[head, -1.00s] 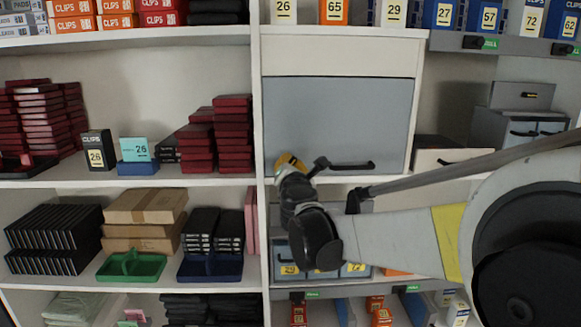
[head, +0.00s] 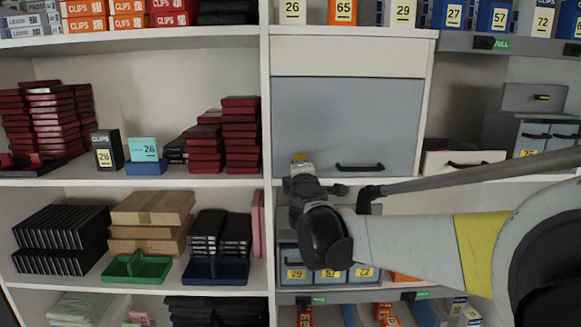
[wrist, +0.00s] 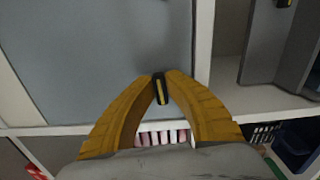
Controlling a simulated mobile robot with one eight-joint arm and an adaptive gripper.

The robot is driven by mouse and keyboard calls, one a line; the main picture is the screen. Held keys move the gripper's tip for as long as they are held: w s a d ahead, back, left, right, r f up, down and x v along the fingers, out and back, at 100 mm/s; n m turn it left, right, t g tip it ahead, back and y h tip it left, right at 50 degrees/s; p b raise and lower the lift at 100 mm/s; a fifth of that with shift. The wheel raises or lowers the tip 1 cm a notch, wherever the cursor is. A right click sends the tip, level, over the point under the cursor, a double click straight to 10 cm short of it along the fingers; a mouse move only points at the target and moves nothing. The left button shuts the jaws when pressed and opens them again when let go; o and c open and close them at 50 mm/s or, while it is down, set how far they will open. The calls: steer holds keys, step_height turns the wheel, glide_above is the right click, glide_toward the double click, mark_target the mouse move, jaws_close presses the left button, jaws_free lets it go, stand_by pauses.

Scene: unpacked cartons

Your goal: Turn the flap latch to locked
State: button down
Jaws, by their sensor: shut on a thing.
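The grey-blue flap (head: 345,115) is closed on a cabinet compartment in the head view, with a black bar handle (head: 360,167) near its lower edge. In the wrist view the flap (wrist: 95,50) fills the upper left. The latch (wrist: 161,88) is a small black piece with a yellow stripe, roughly upright and slightly tilted in that picture. My gripper (wrist: 162,90) has its yellow fingertips closed on both sides of the latch. In the head view my gripper (head: 301,160) is at the flap's lower left corner and hides the latch.
Shelves with dark red boxes (head: 240,135) stand left of the flap. Numbered drawers (head: 330,275) lie below my wrist. A grey cabinet (head: 535,135) and a white drawer (head: 462,160) stand to the right. My arm crosses the lower right.

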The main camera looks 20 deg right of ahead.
steer(key=shift+m, duration=0.6)
steer(key=c, duration=1.4)
jaws_free()
steer(key=v, duration=1.2)
